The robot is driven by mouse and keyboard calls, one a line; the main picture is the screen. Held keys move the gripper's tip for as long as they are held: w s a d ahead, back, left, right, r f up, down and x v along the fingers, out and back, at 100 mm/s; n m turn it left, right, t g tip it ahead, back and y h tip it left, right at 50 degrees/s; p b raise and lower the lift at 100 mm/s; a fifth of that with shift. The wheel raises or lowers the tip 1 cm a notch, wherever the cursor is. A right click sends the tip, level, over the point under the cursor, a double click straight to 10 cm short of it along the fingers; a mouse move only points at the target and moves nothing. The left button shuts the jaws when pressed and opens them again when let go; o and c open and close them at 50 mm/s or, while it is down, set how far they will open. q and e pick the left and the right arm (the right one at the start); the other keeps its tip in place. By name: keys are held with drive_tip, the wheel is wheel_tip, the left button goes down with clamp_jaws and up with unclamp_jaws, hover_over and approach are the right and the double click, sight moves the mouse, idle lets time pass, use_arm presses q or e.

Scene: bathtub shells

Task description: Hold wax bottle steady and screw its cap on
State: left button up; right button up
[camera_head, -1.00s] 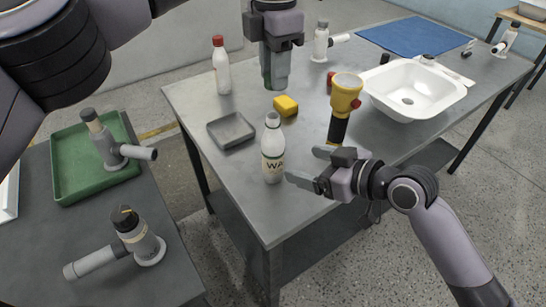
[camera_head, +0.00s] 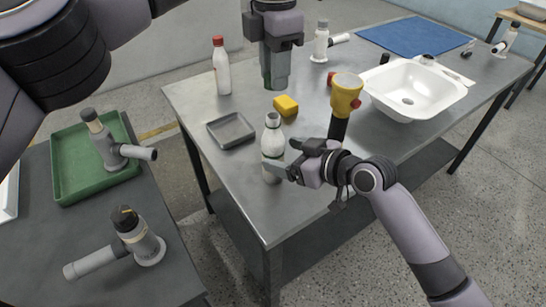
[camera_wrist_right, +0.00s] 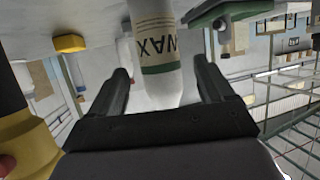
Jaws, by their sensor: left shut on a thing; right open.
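The wax bottle (camera_head: 271,143) stands upright on the grey table, white with a dark-lettered label; its mouth is bare. My right gripper (camera_head: 284,162) is open at the bottle's lower right side. In the right wrist view the bottle (camera_wrist_right: 156,50) appears upside down between its two fingers (camera_wrist_right: 164,85), with a gap on each side. My left gripper (camera_head: 275,80) hangs above the table, behind the bottle and higher than it. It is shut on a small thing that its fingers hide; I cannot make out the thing. No loose cap is clearly seen.
A grey dish (camera_head: 231,130), a yellow sponge (camera_head: 286,105) and a red-capped bottle (camera_head: 221,66) are near. A white basin (camera_head: 440,98) is at right. The table's front left is clear.

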sight(269, 150)
drive_tip(key=shift+x, duration=2.95)
drive_tip(key=c, duration=1.5)
use_arm(q)
drive_tip(key=shift+f, duration=2.5)
